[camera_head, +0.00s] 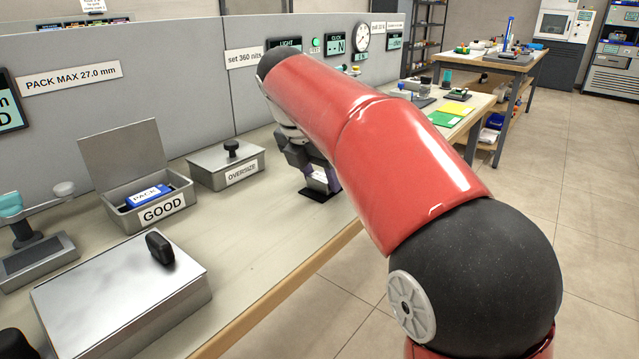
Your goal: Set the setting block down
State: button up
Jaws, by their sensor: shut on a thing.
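My gripper (312,166) is beyond my red arm, over the bench near its front edge. It points down and is shut on a small block (320,177), which I take to be the setting block. Only a pale face of the block shows, with a purple part beside it. The block is just above or on a small black pad (319,195) on the bench. I cannot tell whether they touch. My arm hides the area behind and to the right of the gripper.
A closed OVERSIZE box (222,170) stands left of the gripper. An open GOOD box (132,217) holds a blue pack (149,194). A large lidded metal box (120,295) is nearer. A grey partition (150,75) runs behind. The bench between the boxes and front edge is clear.

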jog(key=o, duration=1.2)
jog(key=shift+r, duration=0.1)
